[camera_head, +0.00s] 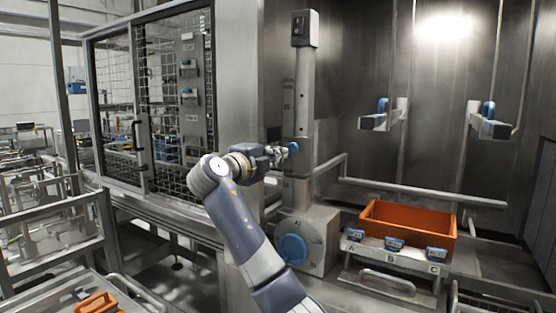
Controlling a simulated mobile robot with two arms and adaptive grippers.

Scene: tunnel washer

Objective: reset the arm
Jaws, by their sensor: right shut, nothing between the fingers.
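My right arm reaches up from the bottom of the head view, its wrist bent toward the right. My right gripper (283,154) is shut and empty, in front of the lower part of a grey metal post (307,90). A small blue knob (293,147) shows right at its fingertips. I cannot tell whether the fingers touch it. My left gripper is not in view.
An orange crate (410,222) sits at the right behind a ledge with blue-topped parts marked A, B, C. A large blue round knob (292,249) is on the housing below the post. A mesh-panelled cabinet (150,110) stands left. An orange item (97,303) lies at lower left.

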